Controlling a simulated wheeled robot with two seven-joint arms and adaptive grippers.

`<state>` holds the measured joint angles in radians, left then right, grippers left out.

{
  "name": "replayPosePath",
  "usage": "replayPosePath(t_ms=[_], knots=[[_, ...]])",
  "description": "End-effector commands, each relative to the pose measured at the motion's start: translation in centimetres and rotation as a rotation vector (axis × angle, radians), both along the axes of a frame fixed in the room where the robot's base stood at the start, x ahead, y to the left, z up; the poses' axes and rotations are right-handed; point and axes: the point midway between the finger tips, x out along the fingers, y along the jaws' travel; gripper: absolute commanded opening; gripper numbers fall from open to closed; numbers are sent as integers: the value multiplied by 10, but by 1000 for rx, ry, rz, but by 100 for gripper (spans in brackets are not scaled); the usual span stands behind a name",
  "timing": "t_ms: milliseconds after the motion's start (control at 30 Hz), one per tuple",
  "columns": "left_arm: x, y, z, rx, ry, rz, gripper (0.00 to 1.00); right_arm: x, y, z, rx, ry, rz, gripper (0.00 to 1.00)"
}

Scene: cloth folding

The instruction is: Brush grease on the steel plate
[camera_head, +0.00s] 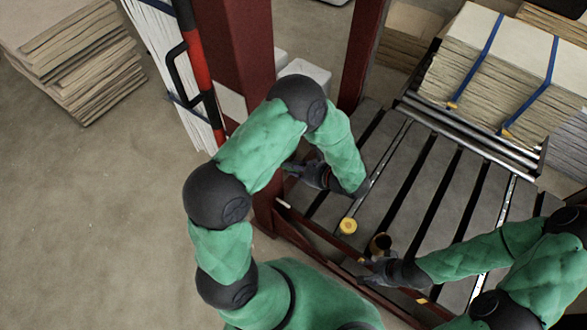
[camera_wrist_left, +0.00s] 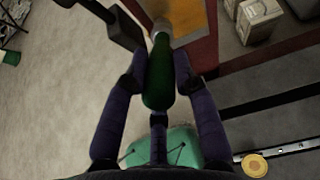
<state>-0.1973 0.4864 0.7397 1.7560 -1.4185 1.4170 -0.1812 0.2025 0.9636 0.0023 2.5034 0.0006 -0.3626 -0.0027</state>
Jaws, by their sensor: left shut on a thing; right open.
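My left gripper (camera_head: 291,168) is shut on the green handle of a brush (camera_wrist_left: 158,78). In the left wrist view the brush points away from me, its tip at an orange-brown panel (camera_wrist_left: 188,14), which may be the steel plate; whether they touch I cannot tell. In the head view my arm hides most of the brush.
A dark red post (camera_head: 240,50) stands beside my left arm, with a pale panel (camera_head: 232,105) on it. A slatted grey conveyor (camera_head: 400,190) lies below my arms. Strapped board stacks (camera_head: 490,75) are at the back right.

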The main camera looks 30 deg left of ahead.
Motion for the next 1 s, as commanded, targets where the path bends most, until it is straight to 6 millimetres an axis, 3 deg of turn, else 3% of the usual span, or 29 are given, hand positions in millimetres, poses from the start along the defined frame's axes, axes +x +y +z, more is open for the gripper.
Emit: replayPosePath(t_ms=[300, 667, 1000], knots=[[25, -1, -1, 1, -2, 1, 0, 0, 0, -8, 0, 0, 0, 49], [36, -2, -1, 1, -2, 1, 0, 0, 0, -11, 0, 0, 0, 49], [60, -5, -2, 0, -1, 1, 0, 0, 0, -18, 0, 0, 0, 49]])
